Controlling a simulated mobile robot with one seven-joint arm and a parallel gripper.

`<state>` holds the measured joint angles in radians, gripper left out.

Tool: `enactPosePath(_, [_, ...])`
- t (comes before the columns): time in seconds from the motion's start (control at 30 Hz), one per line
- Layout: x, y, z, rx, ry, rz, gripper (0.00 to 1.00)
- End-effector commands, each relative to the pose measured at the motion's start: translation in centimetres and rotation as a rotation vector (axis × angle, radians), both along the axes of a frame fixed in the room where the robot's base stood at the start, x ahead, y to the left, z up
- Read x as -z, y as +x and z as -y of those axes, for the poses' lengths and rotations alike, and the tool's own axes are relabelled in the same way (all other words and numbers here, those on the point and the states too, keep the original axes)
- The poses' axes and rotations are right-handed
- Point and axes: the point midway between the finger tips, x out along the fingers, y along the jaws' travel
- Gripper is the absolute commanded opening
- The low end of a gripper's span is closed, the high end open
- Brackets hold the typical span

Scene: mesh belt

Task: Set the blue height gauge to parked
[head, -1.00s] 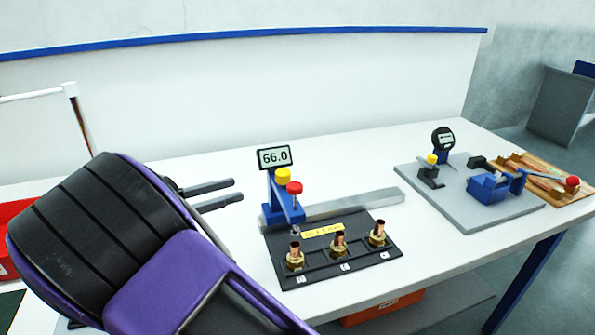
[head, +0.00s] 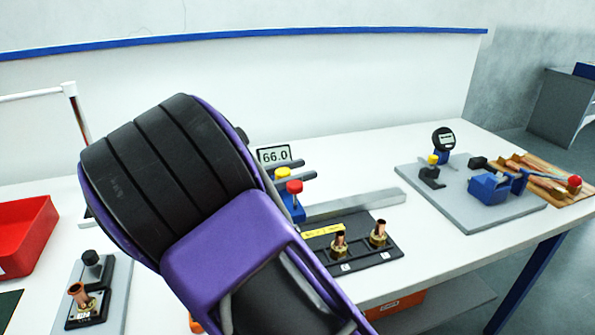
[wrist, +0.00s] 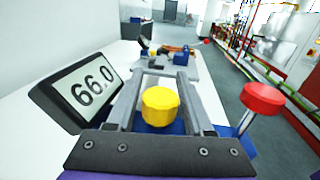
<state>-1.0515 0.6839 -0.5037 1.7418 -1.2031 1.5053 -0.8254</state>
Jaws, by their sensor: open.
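The blue height gauge (head: 297,205) stands on a grey rail (head: 360,202) on the white bench, partly hidden behind my arm in the head view. Its display (head: 274,155) reads 66.0, and the same display (wrist: 90,91) is large at the left in the wrist view. A yellow knob (head: 283,173) and a red knob (head: 294,187) sit on the gauge. My gripper (head: 305,170) is open at the gauge. In the wrist view the yellow knob (wrist: 160,106) appears between the fingers; contact cannot be told. The red knob (wrist: 262,98) is to their right, outside them.
A black holder (head: 372,259) with brass-and-copper fittings is in front of the gauge, partly hidden by my arm. A grey plate (head: 460,213) with a dial gauge (head: 443,141) is at right. A red bin (head: 24,228) and a small fixture (head: 88,300) are at left.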

Motion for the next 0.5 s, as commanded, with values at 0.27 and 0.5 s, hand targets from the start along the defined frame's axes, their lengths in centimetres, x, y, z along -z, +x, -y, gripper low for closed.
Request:
enactPosePath(0.27, [-0.02,0.00,0.01,0.000,0.000,0.000,0.36])
enactPosePath(0.5, [-0.02,0.00,-0.01,0.001,0.000,0.001,0.00])
